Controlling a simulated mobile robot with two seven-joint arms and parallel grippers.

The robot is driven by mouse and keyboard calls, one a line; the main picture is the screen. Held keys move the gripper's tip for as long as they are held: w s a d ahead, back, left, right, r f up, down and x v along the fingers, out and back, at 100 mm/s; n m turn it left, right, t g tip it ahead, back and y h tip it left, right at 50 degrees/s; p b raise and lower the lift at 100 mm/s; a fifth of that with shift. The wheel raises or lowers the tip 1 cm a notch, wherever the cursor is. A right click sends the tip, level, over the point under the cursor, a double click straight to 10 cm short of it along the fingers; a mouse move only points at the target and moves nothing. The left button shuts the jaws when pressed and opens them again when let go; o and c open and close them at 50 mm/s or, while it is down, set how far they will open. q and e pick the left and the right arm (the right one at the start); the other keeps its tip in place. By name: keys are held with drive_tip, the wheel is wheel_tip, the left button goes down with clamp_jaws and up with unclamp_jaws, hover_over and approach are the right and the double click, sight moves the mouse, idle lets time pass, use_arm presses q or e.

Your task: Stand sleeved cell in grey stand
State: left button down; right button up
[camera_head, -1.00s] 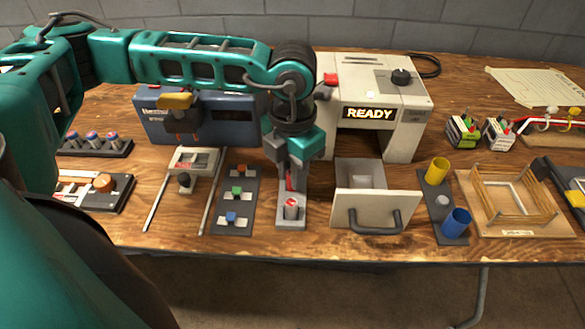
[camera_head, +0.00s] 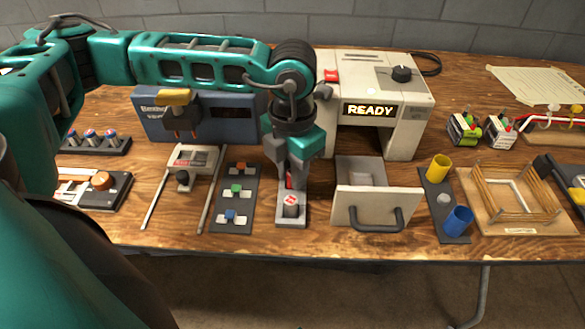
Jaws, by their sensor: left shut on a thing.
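My left gripper (camera_head: 290,183) reaches down over the grey stand (camera_head: 291,223) at the middle of the table. Its fingers are close together, shut on the sleeved cell (camera_head: 289,181), of which only a narrow red strip shows between them. A short dark cup with a red-and-white top (camera_head: 290,201) is at the front of the stand, just below the fingertips. The fingers hide most of the cell, and I cannot tell whether its lower end touches the stand. My right gripper is not in view.
The charger (camera_head: 374,85) reads READY, with its drawer (camera_head: 375,208) pulled out just right of the stand. A dark strip (camera_head: 222,196) with coloured blocks lies to the left. A board with yellow (camera_head: 438,167) and blue (camera_head: 457,220) cups stands further right.

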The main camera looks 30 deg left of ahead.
use_arm(q)
drive_tip(key=c, duration=0.9)
unclamp_jaws()
drive_tip(key=shift+r, duration=0.1)
drive_tip(key=shift+r+p, duration=2.25)
drive_tip(key=shift+r, duration=1.15)
